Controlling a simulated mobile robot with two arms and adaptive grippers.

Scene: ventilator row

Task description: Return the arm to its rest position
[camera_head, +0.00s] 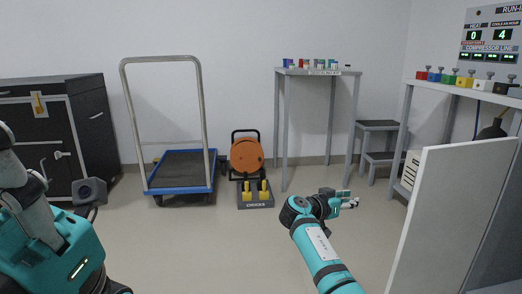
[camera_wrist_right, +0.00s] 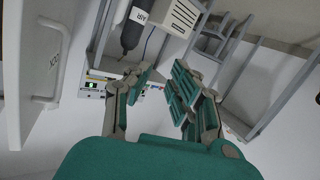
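My right arm (camera_head: 322,250) reaches forward from the bottom of the head view, above the floor. Its gripper (camera_head: 350,203) is at the far end, left of the white door panel and apart from it. In the right wrist view the gripper's fingers (camera_wrist_right: 160,76) stand apart with nothing between them, so it is open and empty. My left arm (camera_head: 50,245) shows as teal and grey links at the left edge of the head view. Its gripper is outside the picture.
An open white door (camera_head: 450,215) stands close on the right, below a shelf with coloured valves (camera_head: 465,82). Behind are a step stool (camera_head: 378,140), a tall grey table (camera_head: 318,72), an orange reel (camera_head: 247,155), a blue trolley (camera_head: 180,190) and a black cabinet (camera_head: 95,115). The middle floor is clear.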

